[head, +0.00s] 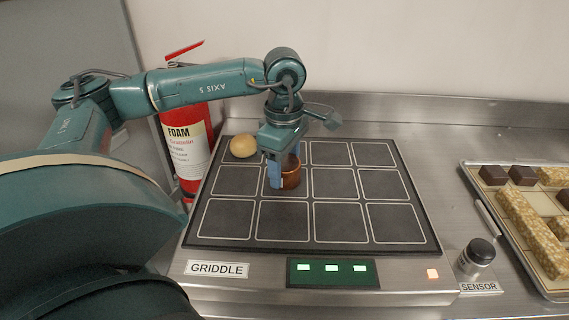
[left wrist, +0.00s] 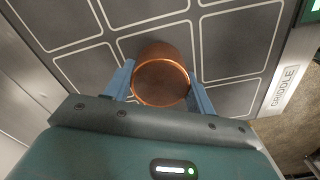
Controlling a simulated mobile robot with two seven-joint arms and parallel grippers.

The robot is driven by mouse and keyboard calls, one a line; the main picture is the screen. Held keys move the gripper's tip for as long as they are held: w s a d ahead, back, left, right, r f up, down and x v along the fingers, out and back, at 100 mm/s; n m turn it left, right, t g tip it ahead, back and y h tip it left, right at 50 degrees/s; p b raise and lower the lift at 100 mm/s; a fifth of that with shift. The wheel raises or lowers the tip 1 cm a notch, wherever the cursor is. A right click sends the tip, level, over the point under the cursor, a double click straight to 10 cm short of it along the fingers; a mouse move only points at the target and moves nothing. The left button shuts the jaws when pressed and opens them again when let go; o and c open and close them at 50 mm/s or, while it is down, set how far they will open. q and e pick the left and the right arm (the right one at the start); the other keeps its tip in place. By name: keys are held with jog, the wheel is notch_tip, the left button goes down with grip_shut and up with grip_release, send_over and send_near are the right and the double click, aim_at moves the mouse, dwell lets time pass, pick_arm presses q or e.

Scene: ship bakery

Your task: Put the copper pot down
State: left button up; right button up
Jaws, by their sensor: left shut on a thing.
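The copper pot (head: 291,174) is a small round brown vessel over the middle of the dark griddle (head: 316,238). My left gripper (head: 274,180) points down with its blue fingers at the pot, hiding its left part. In the left wrist view, the pot (left wrist: 160,82) sits between the two blue fingers of the left gripper (left wrist: 160,92), which is shut on it. The pot looks upright. I cannot tell whether its base touches the griddle surface. My right gripper is not in view.
A round bun (head: 243,146) lies at the griddle's back left. A red foam extinguisher (head: 187,150) stands left of it. A sensor (head: 478,256) and a tray (head: 484,203) of bars are to the right. Several marked griddle squares are empty.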

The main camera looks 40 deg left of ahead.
aim_at(285, 162)
pick_arm(q)
jog(key=o, duration=1.1)
notch_tip(285, 162, up, 12)
jog(key=shift+r, duration=0.15)
